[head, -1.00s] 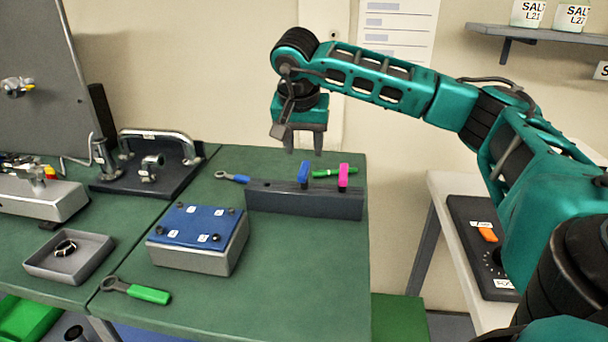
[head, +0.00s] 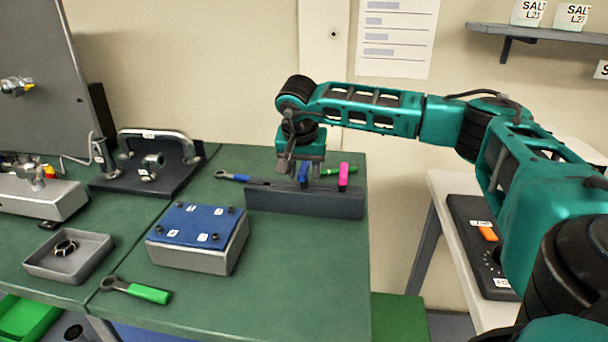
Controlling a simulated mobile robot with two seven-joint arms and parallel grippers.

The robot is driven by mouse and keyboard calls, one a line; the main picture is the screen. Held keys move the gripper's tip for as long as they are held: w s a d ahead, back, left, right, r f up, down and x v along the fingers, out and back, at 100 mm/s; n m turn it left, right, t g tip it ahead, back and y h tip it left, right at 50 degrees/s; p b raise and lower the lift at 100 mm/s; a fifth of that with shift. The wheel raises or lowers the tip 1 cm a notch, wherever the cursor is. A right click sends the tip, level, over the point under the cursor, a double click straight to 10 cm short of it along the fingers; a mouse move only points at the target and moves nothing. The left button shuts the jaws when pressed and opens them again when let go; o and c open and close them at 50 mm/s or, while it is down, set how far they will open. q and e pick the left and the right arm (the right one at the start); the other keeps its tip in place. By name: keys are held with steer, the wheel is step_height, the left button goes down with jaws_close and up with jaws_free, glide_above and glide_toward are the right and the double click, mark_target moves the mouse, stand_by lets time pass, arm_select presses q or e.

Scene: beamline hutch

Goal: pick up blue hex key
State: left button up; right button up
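The blue hex key (head: 303,174) stands in a dark grey rack (head: 305,202) on the green bench; only its blue handle shows above the rack. My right gripper (head: 304,172) has come down over it from above. Its two fingers point down and are apart, one on each side of the blue handle as seen from here. I cannot tell whether either finger touches it. A pink hex key (head: 343,176) stands in the same rack, just right. My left gripper is out of view.
A blue-topped box (head: 198,240), a grey tray (head: 70,257) and a green-handled wrench (head: 148,293) are nearer. The bench's front right is clear.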

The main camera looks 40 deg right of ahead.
jaws_close()
stand_by(0.5)
steer(key=shift+r, duration=0.1)
step_height(320, 180, up, 20)
steer(key=p, duration=0.1)
steer(key=shift+p, duration=0.35)
